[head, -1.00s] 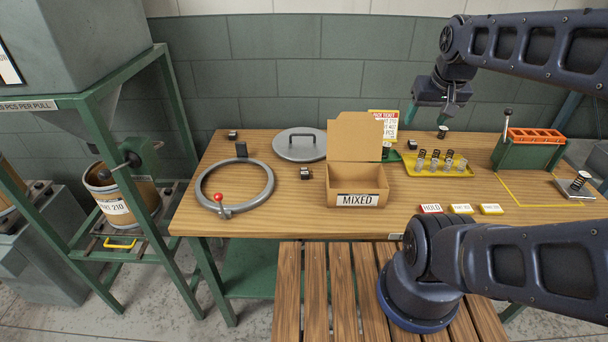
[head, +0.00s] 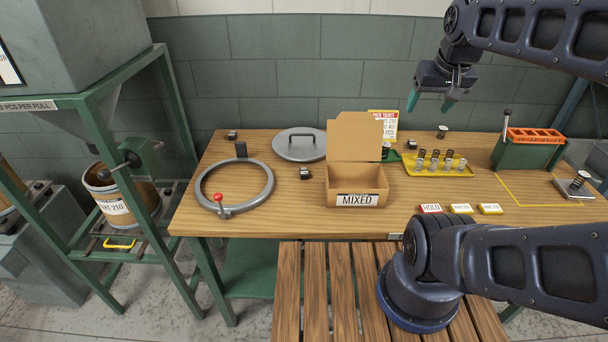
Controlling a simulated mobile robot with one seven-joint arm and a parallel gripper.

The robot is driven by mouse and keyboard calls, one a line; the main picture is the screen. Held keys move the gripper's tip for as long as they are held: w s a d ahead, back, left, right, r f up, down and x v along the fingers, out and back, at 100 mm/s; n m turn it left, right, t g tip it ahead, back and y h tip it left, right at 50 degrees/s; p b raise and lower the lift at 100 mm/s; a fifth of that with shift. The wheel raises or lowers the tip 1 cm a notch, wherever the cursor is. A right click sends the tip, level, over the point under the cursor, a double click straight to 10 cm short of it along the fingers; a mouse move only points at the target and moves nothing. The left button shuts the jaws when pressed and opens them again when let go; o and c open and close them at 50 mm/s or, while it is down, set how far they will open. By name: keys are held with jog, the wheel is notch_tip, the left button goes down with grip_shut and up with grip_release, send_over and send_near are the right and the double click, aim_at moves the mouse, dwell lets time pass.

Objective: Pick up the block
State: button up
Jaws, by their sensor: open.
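Which thing is the block is not certain. Small dark cube-like pieces lie on the wooden table: one (head: 305,173) left of the open cardboard box, one (head: 233,135) at the back left, and one (head: 411,144) by the yellow tray. A dark upright piece (head: 241,150) stands at the ring's back edge. My gripper (head: 430,103) hangs high above the back of the table, above the yellow tray, fingers apart and empty. It touches nothing.
The MIXED box (head: 357,199) stands mid-table with its flap up. A grey ring (head: 203,188) and round lid (head: 299,146) lie left. The yellow tray (head: 440,172) holds several small springs and cylinders. A green rack (head: 527,155) stands right.

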jog(key=w+a+r+n+g+h, duration=0.1)
jog(key=w+a+r+n+g, duration=0.15)
jog(key=w+a+n, duration=0.3)
jog(key=w+a+r+n+g+h, duration=0.1)
jog(key=w+a+r+n, duration=0.25)
jog(key=w+a, duration=0.35)
jog(key=n+h, duration=0.3)
jog(key=n, duration=0.7)
send_over(304, 171)
jog(key=a, duration=0.4)
jog(key=shift+g, duration=0.25)
jog(key=f, duration=3.6)
jog(key=shift+s+d+f, duration=0.1)
jog(key=shift+d+f, duration=0.1)
jog(key=shift+f, duration=0.05)
jog(key=shift+y, duration=0.3)
jog(key=shift+d+x, duration=0.15)
jog(key=shift+x, duration=1.4)
jog(key=shift+d+x, duration=0.2)
jog(key=shift+x, duration=1.35)
jog(key=shift+s+r, duration=0.1)
